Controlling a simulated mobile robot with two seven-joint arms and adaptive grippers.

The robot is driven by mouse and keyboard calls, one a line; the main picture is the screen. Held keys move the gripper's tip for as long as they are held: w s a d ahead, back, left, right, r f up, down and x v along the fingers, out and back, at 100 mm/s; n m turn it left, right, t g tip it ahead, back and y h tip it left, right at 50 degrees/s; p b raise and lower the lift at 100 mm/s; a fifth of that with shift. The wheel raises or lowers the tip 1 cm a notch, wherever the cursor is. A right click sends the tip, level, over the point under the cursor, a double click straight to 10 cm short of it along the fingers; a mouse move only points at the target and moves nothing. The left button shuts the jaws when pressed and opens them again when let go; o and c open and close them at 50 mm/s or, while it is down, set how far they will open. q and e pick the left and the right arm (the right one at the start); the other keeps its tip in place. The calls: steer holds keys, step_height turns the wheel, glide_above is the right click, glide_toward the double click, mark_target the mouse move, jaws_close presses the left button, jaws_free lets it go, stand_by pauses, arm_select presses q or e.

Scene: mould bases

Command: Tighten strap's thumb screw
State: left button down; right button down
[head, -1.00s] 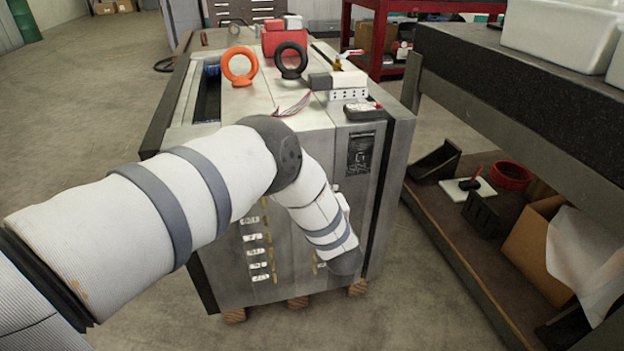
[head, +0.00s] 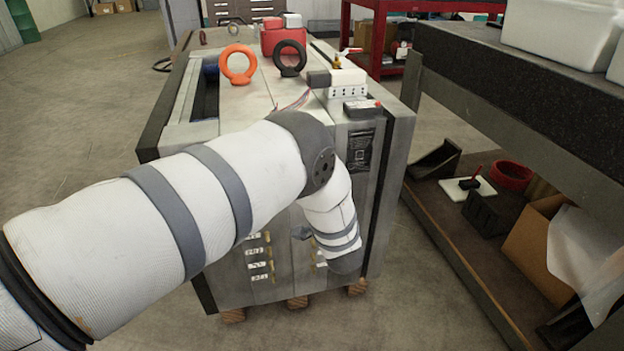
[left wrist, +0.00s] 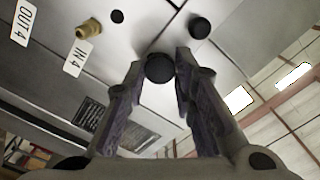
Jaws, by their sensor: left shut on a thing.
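In the left wrist view, my left gripper (left wrist: 160,62) is shut on a round black knob, the thumb screw (left wrist: 159,69), which sits between its fingertips. The knob is against the grey metal face of the mould base (left wrist: 60,50). Which part around it is the strap, I cannot tell clearly. In the head view, the mould base (head: 232,105) is a large grey block, and my left arm reaches across its front. The left gripper and the thumb screw do not show there. My right gripper is in neither view.
A second black knob (left wrist: 199,27) and a brass fitting (left wrist: 89,29) with labels are near the gripper. On the block stand an orange eyebolt (head: 238,65) and a black eyebolt (head: 290,58). A dark-topped bench (head: 520,85) stands close on the right.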

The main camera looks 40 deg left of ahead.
arm_select(q)
steer(key=shift+f+m, duration=0.1)
steer(key=shift+m, duration=1)
steer(key=c, duration=1.3)
jaws_free()
steer(key=shift+c, duration=0.2)
steer(key=v, duration=1.2)
steer(key=shift+s, duration=0.1)
